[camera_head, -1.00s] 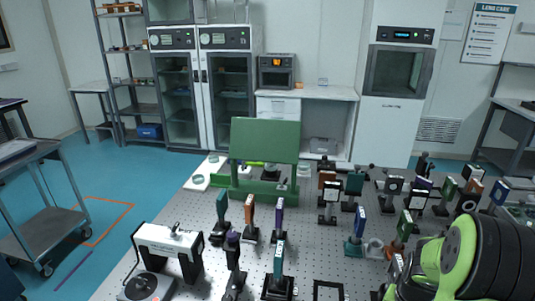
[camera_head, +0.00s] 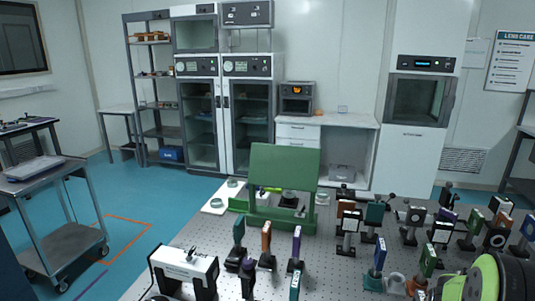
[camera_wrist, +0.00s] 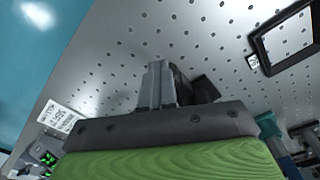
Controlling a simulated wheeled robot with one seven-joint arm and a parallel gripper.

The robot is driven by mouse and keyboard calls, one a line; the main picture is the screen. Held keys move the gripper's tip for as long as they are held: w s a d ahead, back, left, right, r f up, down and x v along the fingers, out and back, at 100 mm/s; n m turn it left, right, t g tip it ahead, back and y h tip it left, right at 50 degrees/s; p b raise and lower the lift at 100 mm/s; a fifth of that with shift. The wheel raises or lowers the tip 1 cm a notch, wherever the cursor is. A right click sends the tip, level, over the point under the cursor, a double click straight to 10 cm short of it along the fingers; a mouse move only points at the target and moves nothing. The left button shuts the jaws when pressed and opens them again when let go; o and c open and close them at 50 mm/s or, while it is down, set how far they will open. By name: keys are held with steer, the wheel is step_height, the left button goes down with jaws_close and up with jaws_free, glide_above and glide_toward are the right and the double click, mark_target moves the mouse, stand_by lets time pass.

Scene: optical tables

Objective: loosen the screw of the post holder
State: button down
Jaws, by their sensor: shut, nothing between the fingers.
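My gripper (camera_wrist: 158,85) shows in the wrist view with its grey fingers together and nothing between them, over the perforated table top. A dark block (camera_wrist: 203,90) shows just beyond the fingers, partly hidden by them; I cannot tell what it is. In the head view several post-mounted optics stand on the table, among them a purple one (camera_head: 296,247), an orange one (camera_head: 266,243) and a blue one (camera_head: 379,256). Their post holders and screws are too small or hidden to tell which is the task's.
The optical table (camera_head: 335,265) is crowded at the right. A green stand (camera_head: 284,178) is at its back, and a white bridge-like device (camera_head: 185,265) at its front left. In the wrist view, a dark square frame (camera_wrist: 283,38) lies at upper right. A trolley (camera_head: 50,180) stands left.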

steer(key=shift+w+a+f+n+y, duration=0.1)
steer(key=shift+a+f+n+y, duration=0.1)
steer(key=shift+a, duration=0.3)
steer(key=shift+w+a+f+n+y, duration=0.1)
steer(key=shift+a+f, duration=0.1)
steer(key=shift+a, duration=0.25)
steer(key=r+p, duration=0.1)
steer(key=w+r+p, duration=0.1)
steer(key=r+p, duration=0.1)
steer(key=shift+w+a, duration=0.1)
steer(key=shift+w, duration=0.15)
steer(key=s+d+r+n+p, duration=0.2)
steer(key=d+r+n+p, duration=0.3)
steer(key=p, duration=0.6)
steer(key=shift+n, duration=0.4)
steer(key=f+b, duration=0.2)
steer(key=a+f+b, duration=0.1)
steer(key=f+b, duration=0.1)
steer(key=f, duration=0.1)
steer(key=f+b, duration=0.2)
steer(key=f, duration=0.1)
steer(key=shift+s+a+f, duration=0.15)
steer(key=shift+a+f, duration=0.05)
steer(key=shift+a, duration=0.1)
steer(key=shift+r, duration=0.15)
